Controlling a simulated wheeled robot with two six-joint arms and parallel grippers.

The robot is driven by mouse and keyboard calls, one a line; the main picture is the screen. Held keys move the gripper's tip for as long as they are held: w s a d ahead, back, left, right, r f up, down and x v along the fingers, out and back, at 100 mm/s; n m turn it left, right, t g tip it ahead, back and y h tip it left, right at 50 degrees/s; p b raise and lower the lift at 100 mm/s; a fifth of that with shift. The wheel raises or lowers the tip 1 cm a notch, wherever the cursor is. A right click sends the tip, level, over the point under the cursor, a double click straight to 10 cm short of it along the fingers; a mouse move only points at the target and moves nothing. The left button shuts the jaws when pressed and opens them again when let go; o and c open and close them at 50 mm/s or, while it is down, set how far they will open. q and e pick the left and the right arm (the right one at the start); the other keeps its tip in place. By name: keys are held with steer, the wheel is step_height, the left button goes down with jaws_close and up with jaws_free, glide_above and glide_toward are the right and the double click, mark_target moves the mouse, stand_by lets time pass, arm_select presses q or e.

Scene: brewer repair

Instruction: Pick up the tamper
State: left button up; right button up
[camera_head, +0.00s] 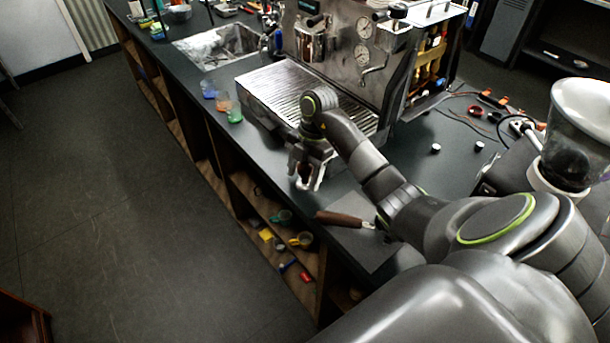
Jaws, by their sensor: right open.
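My right gripper (309,183) points down over the front edge of the dark counter, just in front of the espresso machine's drip tray. Its two pale fingers are apart, and I see nothing held between them. A brown-handled tool (339,219) with a metal end lies on a grey mat (362,249), to the right of and nearer than the gripper, apart from it. My right forearm hides part of its metal end. I cannot tell whether it is the tamper or a portafilter. No other thing is clearly a tamper. My left gripper is not in view.
The espresso machine (340,45) with its slatted drip tray (290,80) stands behind the gripper. Small coloured cups (222,101) stand on the left. A grinder (577,125) stands on the right. Cables and two small cylinders (436,148) lie near it. Open shelves sit below the counter.

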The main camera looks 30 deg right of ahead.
steer(key=shift+f, duration=0.1)
jaws_close()
stand_by(0.3)
